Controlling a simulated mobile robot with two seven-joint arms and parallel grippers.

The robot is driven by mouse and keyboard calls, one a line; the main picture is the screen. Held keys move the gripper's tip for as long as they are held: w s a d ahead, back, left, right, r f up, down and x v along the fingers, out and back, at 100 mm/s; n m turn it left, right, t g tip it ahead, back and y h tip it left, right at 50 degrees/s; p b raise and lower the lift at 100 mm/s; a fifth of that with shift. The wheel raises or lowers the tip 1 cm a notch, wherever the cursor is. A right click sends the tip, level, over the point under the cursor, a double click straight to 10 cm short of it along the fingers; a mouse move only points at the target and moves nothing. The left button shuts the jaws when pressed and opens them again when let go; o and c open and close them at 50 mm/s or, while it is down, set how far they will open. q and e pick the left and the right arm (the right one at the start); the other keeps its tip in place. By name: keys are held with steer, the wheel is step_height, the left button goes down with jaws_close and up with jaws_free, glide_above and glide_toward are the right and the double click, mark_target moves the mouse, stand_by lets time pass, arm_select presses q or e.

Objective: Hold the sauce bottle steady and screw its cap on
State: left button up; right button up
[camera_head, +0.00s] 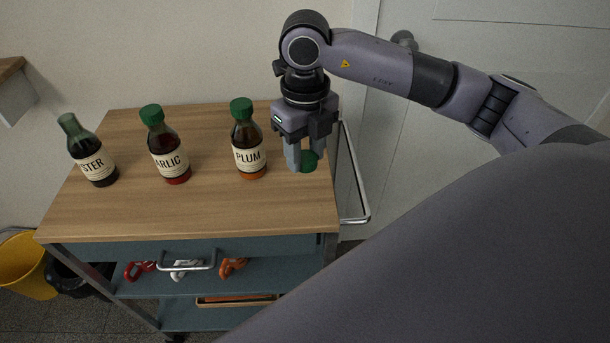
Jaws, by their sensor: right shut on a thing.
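Three sauce bottles stand in a row on the wooden cart top. The left bottle (91,152), labelled "STER", has no cap on its neck. The middle bottle (166,147), labelled "ARLIC", wears a green cap. The right bottle (248,142), labelled "PLUM", also wears a green cap. My right gripper (301,164) points down near the cart's right edge, shut on a loose green cap (309,160), at or just above the wood; I cannot tell which. The fingers partly hide the cap. My left gripper is not in view.
The wooden cart top (190,212) is clear in front of the bottles. A metal handle (356,214) runs along its right side. Red, white and orange items lie on the shelf below. A yellow bucket (27,266) stands at the lower left. My own large grey arm part covers the lower right.

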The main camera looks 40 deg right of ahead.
mark_target(305, 156)
step_height(305, 156, up, 9)
steer(key=shift+r+p, duration=0.4)
steer(key=shift+r, duration=0.55)
